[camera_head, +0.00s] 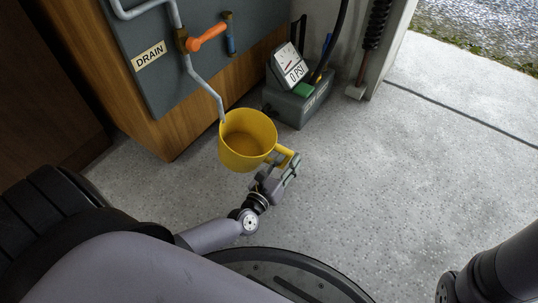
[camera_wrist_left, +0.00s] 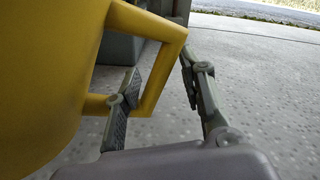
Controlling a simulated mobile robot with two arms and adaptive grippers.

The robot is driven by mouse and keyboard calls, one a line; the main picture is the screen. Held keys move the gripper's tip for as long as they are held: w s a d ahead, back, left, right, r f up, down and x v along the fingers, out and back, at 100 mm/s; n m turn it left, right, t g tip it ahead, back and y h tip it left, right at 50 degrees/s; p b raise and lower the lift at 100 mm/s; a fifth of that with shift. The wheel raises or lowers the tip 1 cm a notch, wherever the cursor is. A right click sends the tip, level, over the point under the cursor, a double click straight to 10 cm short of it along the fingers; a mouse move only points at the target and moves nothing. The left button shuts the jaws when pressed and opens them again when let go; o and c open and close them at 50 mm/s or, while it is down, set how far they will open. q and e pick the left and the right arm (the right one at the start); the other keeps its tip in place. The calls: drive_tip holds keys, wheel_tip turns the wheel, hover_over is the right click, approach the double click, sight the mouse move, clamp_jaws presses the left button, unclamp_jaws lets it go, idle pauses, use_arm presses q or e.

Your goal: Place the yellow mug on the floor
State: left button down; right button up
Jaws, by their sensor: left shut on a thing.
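The yellow mug (camera_head: 243,151) is in the middle of the head view, upright with its open top toward the camera. Its handle points to the lower right. My left gripper (camera_head: 285,168) is shut on this handle. In the left wrist view, the mug (camera_wrist_left: 45,75) fills the left side and the fingers (camera_wrist_left: 160,90) stand on either side of the handle. The grey floor (camera_head: 350,190) lies below. I cannot tell how high the mug is above it. My right gripper is out of view.
A wooden cabinet (camera_head: 165,140) carries a grey panel with a DRAIN label (camera_head: 149,55) and an orange lever (camera_head: 207,37). Its bent pipe (camera_head: 205,85) ends at the mug's left rim. A grey box with a gauge (camera_head: 300,105) stands behind. Floor to the right is clear.

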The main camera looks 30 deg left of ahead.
sight(267, 157)
use_arm(q)
drive_tip(key=a+f+b, duration=0.1)
drive_tip(key=a, duration=0.1)
drive_tip(key=a+f+n+y+b, duration=0.1)
drive_tip(key=a, duration=0.1)
drive_tip(key=a+f+n+y+b, duration=0.1)
drive_tip(key=a, duration=0.1)
drive_tip(key=shift+w+a, duration=0.35)
drive_tip(key=shift+w, duration=0.05)
drive_tip(key=shift+s+a+y, duration=0.15)
drive_tip(key=shift+a+y, duration=0.05)
drive_tip(key=shift+y, duration=0.1)
drive_tip(key=c, duration=1.8)
unclamp_jaws()
drive_tip(key=shift+d, duration=0.15)
drive_tip(key=o, duration=0.5)
drive_tip(key=shift+d+r, duration=0.1)
drive_tip(key=shift+d, duration=0.2)
